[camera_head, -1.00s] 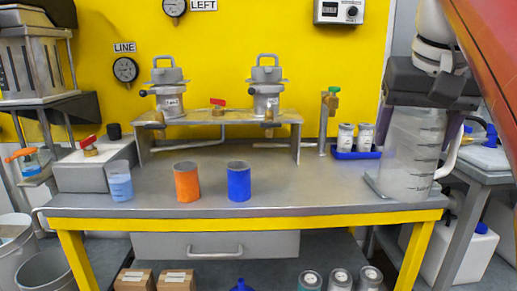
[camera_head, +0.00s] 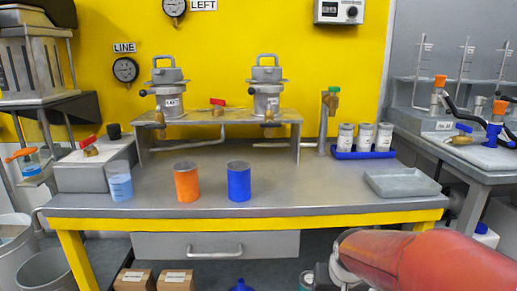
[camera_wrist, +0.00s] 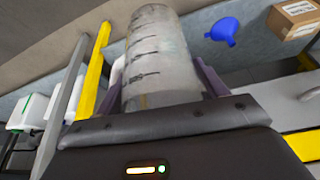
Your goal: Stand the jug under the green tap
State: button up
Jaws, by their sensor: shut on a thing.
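The jug (camera_wrist: 158,50) is a clear, graduated vessel. In the wrist view my gripper (camera_wrist: 160,80) is shut on it, with a purple finger on each side. The jug and my gripper are out of the head view, where only my red arm shows at the lower right. The green tap (camera_head: 333,100) is a brass tap with a green handle on an upright post, right of the bench's middle. The bench top directly below it looks clear. The jug is away from the tap, and what it contains is unclear.
On the bench (camera_head: 300,190) stand an orange cup (camera_head: 187,182), a blue cup (camera_head: 239,182) and a beaker of blue liquid (camera_head: 120,183). Three bottles in a blue tray (camera_head: 362,154) stand right of the tap. An empty grey tray (camera_head: 402,182) lies at the right.

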jog(key=w+a+f, duration=0.1)
jog(key=w+f, duration=0.1)
jog(key=f, duration=0.8)
jog(key=w+a+f+n, duration=0.1)
jog(key=w+f, duration=0.1)
jog(key=f, duration=0.8)
jog(key=shift+a, duration=0.15)
jog(key=shift+w, duration=0.1)
